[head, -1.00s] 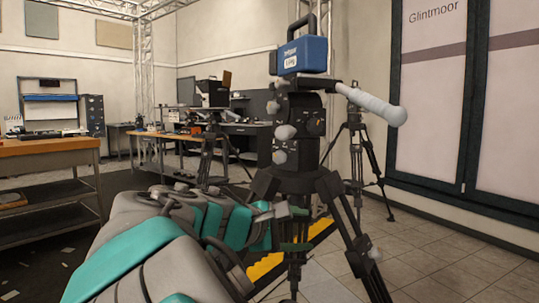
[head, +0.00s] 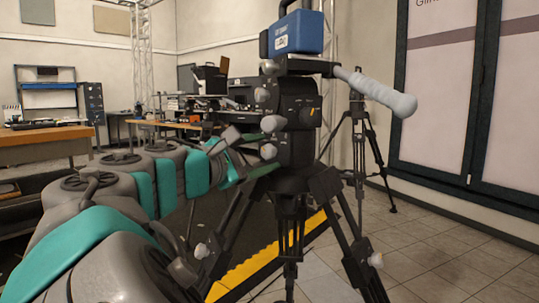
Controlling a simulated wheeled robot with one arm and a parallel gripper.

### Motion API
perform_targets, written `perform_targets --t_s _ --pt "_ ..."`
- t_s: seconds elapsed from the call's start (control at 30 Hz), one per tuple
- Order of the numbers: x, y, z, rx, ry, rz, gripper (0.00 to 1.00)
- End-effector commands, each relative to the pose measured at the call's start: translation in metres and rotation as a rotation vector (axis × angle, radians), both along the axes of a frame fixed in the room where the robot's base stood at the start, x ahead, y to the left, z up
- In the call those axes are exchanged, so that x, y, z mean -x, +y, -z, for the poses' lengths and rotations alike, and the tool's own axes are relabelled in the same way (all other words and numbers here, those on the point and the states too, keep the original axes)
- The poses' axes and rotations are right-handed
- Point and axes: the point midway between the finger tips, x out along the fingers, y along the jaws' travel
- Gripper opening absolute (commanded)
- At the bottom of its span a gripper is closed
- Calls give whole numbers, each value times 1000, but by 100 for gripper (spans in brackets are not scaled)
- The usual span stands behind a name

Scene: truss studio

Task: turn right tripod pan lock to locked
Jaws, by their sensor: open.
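The nearest tripod (head: 318,190) stands right of centre, its black head (head: 300,105) carrying a blue case. Several pale grey knobs show on the left side of the head. The lowest knob (head: 268,151) sits at the bottom of the head; I cannot read whether it is at locked. My gripper (head: 264,154) is open, with one green-padded finger above this knob and one below. The knob shows between the fingers; whether they touch it I cannot tell. My arm comes in from the lower left.
A pale pan handle (head: 375,92) sticks out to the right of the head. Another tripod (head: 360,150) stands behind. A wooden bench (head: 45,145) is at the left. A yellow-edged strip (head: 255,270) lies on the floor. The tiled floor at the right is clear.

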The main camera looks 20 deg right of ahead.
Motion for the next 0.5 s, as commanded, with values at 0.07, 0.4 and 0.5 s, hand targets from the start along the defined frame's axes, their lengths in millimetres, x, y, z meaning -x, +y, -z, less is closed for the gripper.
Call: perform_targets --t_s 0.07,0.4,0.5 --pt "-1 -2 1 -1 0 -1 70" --pt "-1 -2 0 0 0 -1 63" --pt "-1 -2 0 0 0 -1 51"
